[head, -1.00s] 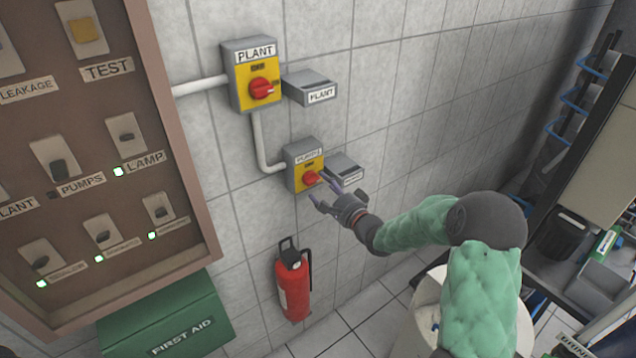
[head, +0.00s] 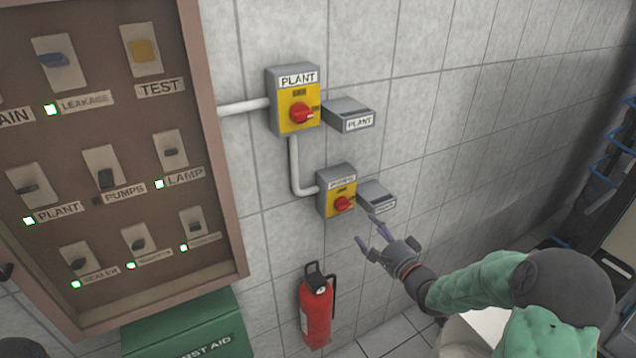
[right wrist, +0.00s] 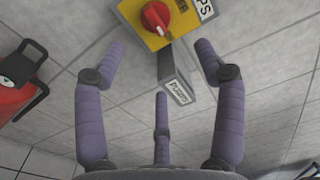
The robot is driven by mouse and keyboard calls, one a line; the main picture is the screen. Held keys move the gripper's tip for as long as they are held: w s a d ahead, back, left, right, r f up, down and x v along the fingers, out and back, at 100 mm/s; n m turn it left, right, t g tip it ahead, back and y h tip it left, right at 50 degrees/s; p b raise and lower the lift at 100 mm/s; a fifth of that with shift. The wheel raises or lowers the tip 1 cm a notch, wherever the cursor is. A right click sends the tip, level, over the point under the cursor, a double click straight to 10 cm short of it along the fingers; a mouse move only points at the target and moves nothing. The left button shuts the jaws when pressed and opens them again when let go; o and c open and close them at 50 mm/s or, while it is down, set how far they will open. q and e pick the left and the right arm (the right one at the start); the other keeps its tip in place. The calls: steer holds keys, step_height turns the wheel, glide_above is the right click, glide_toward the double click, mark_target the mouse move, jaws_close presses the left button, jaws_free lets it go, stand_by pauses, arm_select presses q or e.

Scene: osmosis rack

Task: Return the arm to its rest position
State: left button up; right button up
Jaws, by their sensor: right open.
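My right gripper (head: 372,238) is open and empty, in front of the tiled wall, just below and to the right of the pumps switch (head: 341,204). In the right wrist view its purple fingers (right wrist: 160,75) are spread apart with nothing between them. The pumps switch, yellow with a red knob, also shows at the top of the right wrist view (right wrist: 156,20). The fingers look apart from the knob in that view. My green right arm comes in from the lower right. My left gripper is not in view.
The plant switch (head: 301,114) is higher on the wall, with a grey labelled box (head: 349,112) beside it. A breaker panel (head: 213,130) is on the left. A green first aid box (head: 180,325) and a red extinguisher (head: 316,312) are below. Dark rack parts stand at the right edge.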

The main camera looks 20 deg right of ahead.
steer(key=s+a+f+n+g+b, duration=0.1)
steer(key=a+f+n+g, duration=0.15)
steer(key=a+f, duration=0.45)
steer(key=a+f+n+g+y+b, duration=0.1)
steer(key=a+f+n+g, duration=0.15)
steer(key=f, duration=0.85)
steer(key=s+a+f+n+g+b, duration=0.1)
steer(key=a+f+g, duration=0.2)
steer(key=a+f, duration=0.45)
arm_select(q)
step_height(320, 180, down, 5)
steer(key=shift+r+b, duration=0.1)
steer(key=shift+b, duration=0.85)
arm_select(e)
steer(key=s+a+f+n+g+y, duration=0.1)
steer(key=s+a+f+n+g, duration=0.3)
steer(key=s+f, duration=0.5)
steer(key=s+a+f+n+g, duration=0.5)
steer(key=s+a+f, duration=0.4)
steer(key=s, duration=0.2)
steer(key=shift+s+a+g+y, duration=0.15)
steer(key=shift+a+g+y, duration=0.15)
steer(key=shift+y, duration=0.1)
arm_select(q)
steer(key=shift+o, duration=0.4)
arm_select(e)
steer(key=shift+d, duration=0.1)
